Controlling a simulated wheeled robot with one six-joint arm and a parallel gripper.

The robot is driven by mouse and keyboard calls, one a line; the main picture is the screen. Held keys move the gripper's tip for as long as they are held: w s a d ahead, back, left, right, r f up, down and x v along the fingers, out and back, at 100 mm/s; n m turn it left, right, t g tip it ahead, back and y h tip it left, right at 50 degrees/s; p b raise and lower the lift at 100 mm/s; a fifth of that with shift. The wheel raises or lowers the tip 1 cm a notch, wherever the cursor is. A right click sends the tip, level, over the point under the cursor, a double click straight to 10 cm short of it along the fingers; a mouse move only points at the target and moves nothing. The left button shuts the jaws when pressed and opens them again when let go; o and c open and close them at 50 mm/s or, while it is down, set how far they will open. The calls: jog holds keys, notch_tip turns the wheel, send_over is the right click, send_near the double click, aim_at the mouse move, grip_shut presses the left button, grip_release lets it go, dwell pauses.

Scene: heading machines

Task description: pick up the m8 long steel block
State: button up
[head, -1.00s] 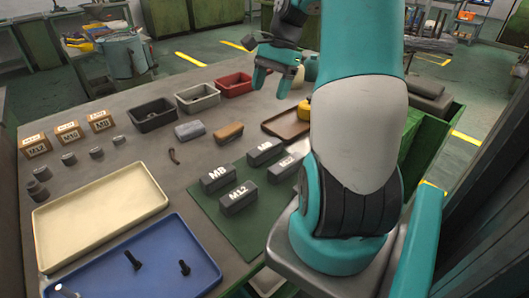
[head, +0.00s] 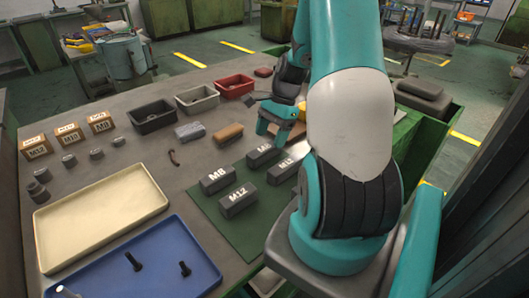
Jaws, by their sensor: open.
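Several dark steel blocks with white labels stand on a green mat (head: 247,241). The front-left one reads M8 (head: 217,179), and the block nearest the front reads M12 (head: 238,200). Behind them are a back block (head: 262,155) with a partly readable label starting with M, and a right block (head: 284,171) partly hidden by my arm. I cannot tell from labels alone which is the long M8. My gripper (head: 274,132) is open and empty, pointing down above the table just behind the back block, apart from it.
A tan cloth-like roll (head: 228,133) and a grey one (head: 189,131) lie left of my gripper. Black (head: 153,116), grey (head: 197,98) and red (head: 234,85) bins stand behind. A cream tray (head: 98,215) and blue tray (head: 150,270) fill the front left.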

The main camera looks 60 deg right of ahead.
aim_at(265, 147)
jog(key=x, duration=0.4)
jog(key=shift+w+a+r+p, duration=0.15)
jog(key=shift+a+p, duration=0.15)
jog(key=shift+p, duration=0.1)
jog(key=shift+a+f, duration=0.1)
jog(key=shift+f, duration=0.2)
jog(key=shift+f, duration=0.25)
grip_shut()
